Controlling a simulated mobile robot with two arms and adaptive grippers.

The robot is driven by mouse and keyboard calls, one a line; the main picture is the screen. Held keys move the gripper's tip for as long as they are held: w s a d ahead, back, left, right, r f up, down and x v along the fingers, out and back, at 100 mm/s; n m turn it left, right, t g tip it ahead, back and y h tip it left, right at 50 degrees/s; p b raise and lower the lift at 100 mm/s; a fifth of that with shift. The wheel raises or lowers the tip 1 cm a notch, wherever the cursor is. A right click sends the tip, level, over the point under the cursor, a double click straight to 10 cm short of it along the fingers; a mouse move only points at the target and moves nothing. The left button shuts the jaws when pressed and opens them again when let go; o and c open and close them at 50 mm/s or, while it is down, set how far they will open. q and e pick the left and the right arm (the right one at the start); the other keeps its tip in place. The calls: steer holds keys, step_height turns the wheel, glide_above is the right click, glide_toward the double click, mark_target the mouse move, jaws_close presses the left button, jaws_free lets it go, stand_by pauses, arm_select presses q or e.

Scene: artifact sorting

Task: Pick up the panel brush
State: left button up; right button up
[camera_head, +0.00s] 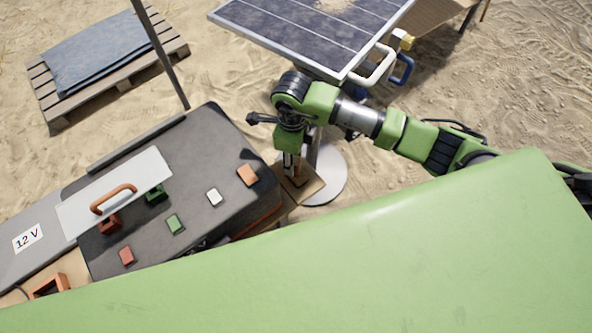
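I cannot make out a panel brush for certain. My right gripper (293,168) points down at a small brown wooden holder (309,187) beside the dark case. Something brown shows at its fingertips, but it is too small and too covered to name. I cannot tell whether the fingers are open or shut on it. The solar panel (300,33) stands at the top, with sand on its surface. White and blue handles (374,67) and a yellow piece (406,40) show at its right edge. My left gripper is out of view.
The dark case top (190,180) holds several small coloured blocks and a light plate (125,190) with an orange handle. A thin pole (160,50) rises at upper left. A pallet with a blue-grey sheet (105,55) lies beyond. Open sand lies between.

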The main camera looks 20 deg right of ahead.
mark_target(296, 167)
steer(key=f, duration=0.2)
steer(key=f+p, duration=0.1)
steer(key=f, duration=0.1)
steer(key=shift+s+d+f, duration=0.1)
steer(key=shift+s+d, duration=0.1)
steer(key=shift+d, duration=0.1)
steer(key=shift+w+f, duration=0.1)
steer(key=shift+f, duration=0.4)
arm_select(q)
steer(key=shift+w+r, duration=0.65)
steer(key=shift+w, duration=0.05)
arm_select(e)
jaws_close()
